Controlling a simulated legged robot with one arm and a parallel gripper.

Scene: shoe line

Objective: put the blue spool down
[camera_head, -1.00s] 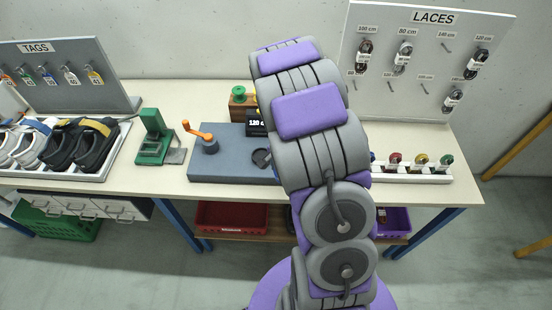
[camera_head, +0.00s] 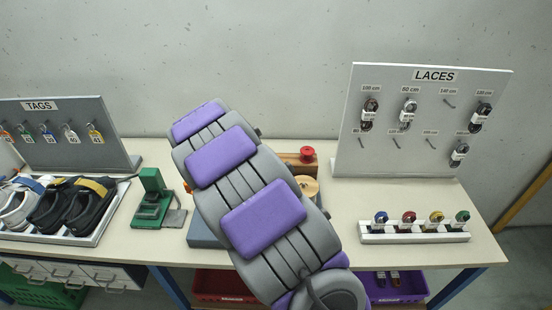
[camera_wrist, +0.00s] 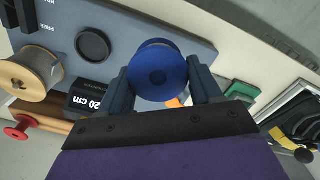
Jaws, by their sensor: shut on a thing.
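In the wrist view, my gripper (camera_wrist: 162,82) is shut on the blue spool (camera_wrist: 158,72), with one dark finger on each side of it. The spool's round end faces the camera. It is over the blue-grey board (camera_wrist: 185,38), and I cannot tell whether it touches it. In the head view my arm hides the gripper, the blue spool and most of the board (camera_head: 204,234).
A black round recess or ring (camera_wrist: 92,45) on the board and a pale-flanged grey spool (camera_wrist: 30,73) are left of the blue spool. A red spool (camera_head: 307,153) sits on a wooden rack (camera_head: 290,159). A green device (camera_head: 152,200) stands left of my arm.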

